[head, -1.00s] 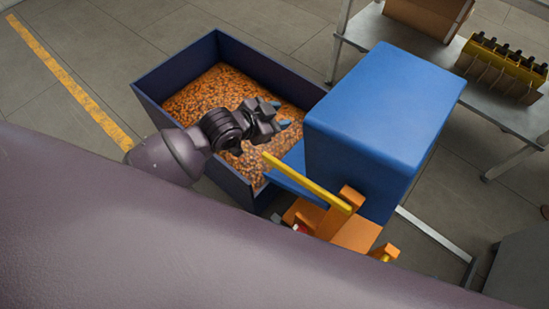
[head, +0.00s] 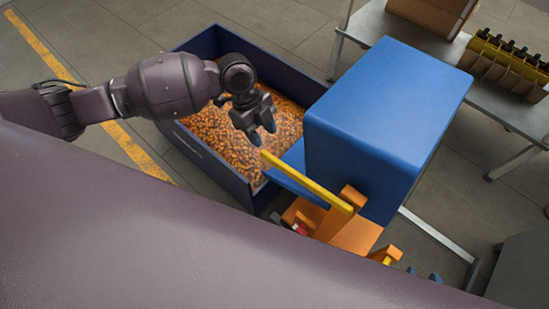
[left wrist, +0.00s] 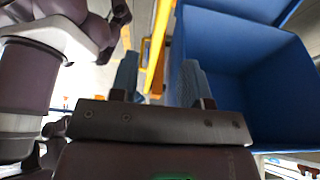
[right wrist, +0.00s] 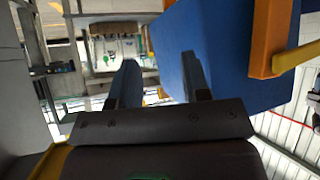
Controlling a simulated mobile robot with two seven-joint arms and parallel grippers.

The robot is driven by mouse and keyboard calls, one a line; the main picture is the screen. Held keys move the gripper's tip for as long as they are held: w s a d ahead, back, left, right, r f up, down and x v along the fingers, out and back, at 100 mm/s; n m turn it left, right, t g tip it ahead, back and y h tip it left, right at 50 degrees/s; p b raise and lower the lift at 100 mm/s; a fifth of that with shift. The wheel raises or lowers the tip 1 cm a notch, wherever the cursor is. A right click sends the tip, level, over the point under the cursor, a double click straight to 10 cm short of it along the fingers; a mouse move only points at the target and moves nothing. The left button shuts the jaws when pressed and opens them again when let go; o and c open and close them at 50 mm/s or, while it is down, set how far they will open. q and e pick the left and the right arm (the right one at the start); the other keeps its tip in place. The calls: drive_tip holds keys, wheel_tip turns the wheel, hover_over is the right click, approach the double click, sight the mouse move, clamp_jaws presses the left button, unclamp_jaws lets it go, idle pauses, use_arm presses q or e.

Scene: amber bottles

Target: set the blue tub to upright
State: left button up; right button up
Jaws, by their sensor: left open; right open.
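The blue tub (head: 385,110) is tipped over on an orange frame (head: 350,232), its closed side up and its open mouth toward the dark blue bin (head: 215,170). Its hollow inside shows in the left wrist view (left wrist: 245,70). A yellow bar (head: 305,182) slants from the frame to the bin's edge. My left gripper (head: 260,138) is open and empty, fingers down, just above the bar's far end. In the left wrist view the bar (left wrist: 158,50) lines up between the fingers; I cannot tell if they touch it. My right gripper (right wrist: 160,85) is open, near a blue tub wall (right wrist: 225,45).
The bin holds many small amber bottles (head: 215,130). A grey metal table (head: 400,40) stands behind the tub with a cardboard box (head: 430,12) and a rack (head: 505,65). A metal leg (head: 435,235) runs along the floor at right.

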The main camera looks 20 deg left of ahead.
sight(273, 158)
use_arm(q)
drive_tip(key=b+x, duration=0.1)
drive_tip(key=x, duration=0.8)
drive_tip(key=shift+f+b, duration=0.1)
drive_tip(key=shift+b, duration=0.2)
drive_tip(key=shift+d+f, duration=0.15)
drive_tip(key=shift+f, duration=0.15)
drive_tip(key=shift+s+d+f, duration=0.1)
drive_tip(key=shift+d+f, duration=0.05)
drive_tip(key=shift+f, duration=0.15)
use_arm(e)
drive_tip(key=shift+s+d+f, duration=0.1)
drive_tip(key=shift+s+f, duration=0.1)
drive_tip(key=shift+f, duration=0.4)
drive_tip(key=shift+s+d+f, duration=0.1)
drive_tip(key=shift+s+f, duration=0.05)
drive_tip(key=shift+f, duration=0.4)
use_arm(q)
clamp_jaws()
